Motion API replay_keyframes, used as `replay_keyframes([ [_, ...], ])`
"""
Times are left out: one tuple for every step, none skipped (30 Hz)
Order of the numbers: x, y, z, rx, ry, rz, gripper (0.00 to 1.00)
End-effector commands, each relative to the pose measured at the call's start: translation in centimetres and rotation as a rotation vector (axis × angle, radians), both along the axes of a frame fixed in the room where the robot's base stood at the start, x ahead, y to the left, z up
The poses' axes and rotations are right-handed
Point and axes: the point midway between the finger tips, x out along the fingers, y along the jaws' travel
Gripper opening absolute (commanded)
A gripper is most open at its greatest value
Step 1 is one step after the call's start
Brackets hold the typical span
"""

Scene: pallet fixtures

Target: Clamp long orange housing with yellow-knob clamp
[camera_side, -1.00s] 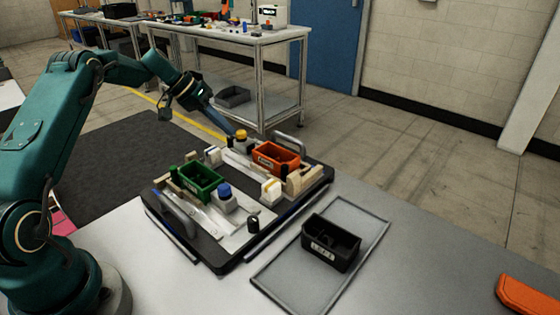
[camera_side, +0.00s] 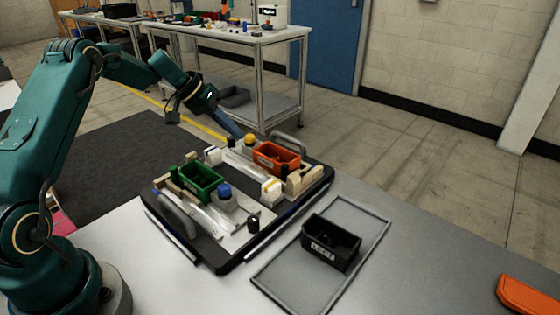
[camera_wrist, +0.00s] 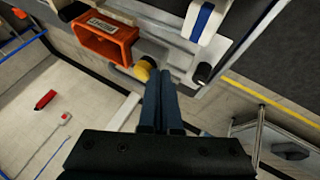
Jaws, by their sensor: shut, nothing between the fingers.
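The orange housing (camera_side: 284,164) sits in the far right part of the pallet fixture, and shows at the top left of the wrist view (camera_wrist: 127,52). The yellow knob (camera_side: 249,139) of the clamp stands at the housing's far left end, close to it. In the wrist view the yellow knob (camera_wrist: 142,71) lies between the housing and my fingertips. My gripper (camera_side: 239,134) is shut and empty. Its fingertips (camera_wrist: 162,78) are right beside the yellow knob and appear to touch it, on the side away from the housing.
A green housing (camera_side: 201,184) and a blue knob (camera_side: 224,191) are on the near part of the pallet (camera_side: 219,265). A black knob (camera_side: 231,143) is near my fingers. A black housing (camera_side: 331,244) sits in a grey tray (camera_side: 286,283) at right. Metal handles edge the pallet.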

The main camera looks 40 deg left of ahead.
Motion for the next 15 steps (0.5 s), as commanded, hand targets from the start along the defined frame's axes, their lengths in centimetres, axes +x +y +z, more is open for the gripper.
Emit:
replay_keyframes([
  [0.0,0.1,0.0,0.0,0.0,0.0,0.0],
  [0.0,0.1,0.0,0.0,0.0,0.0,0.0],
  [-0.1,0.3,0.0,0.0,0.0,0.001,0.0],
  [-0.1,0.5,0.0,0.0,0.0,0.001,0.0],
  [-0.2,0.7,0.0,0.0,0.0,0.002,0.0],
  [-0.3,1.2,0.0,0.001,-0.001,0.003,0.0],
  [-0.4,1.6,0.0,0.001,-0.001,0.003,0.0],
  [-0.5,2.1,-0.1,0.0,0.0,0.004,0.0],
  [-0.7,2.7,0.0,0.001,-0.002,0.004,0.0],
  [-0.8,3.2,0.0,0.001,-0.002,0.004,0.0],
  [-0.9,3.7,-0.1,0.001,-0.001,0.005,0.0],
  [-1.2,4.4,0.0,0.003,-0.002,0.005,0.0],
  [-1.6,4.6,1.0,0.004,-0.004,0.004,0.0],
  [-1.9,4.8,1.7,0.004,-0.004,0.004,0.0],
  [-2.4,5.1,2.4,0.005,-0.004,0.005,0.0],
])
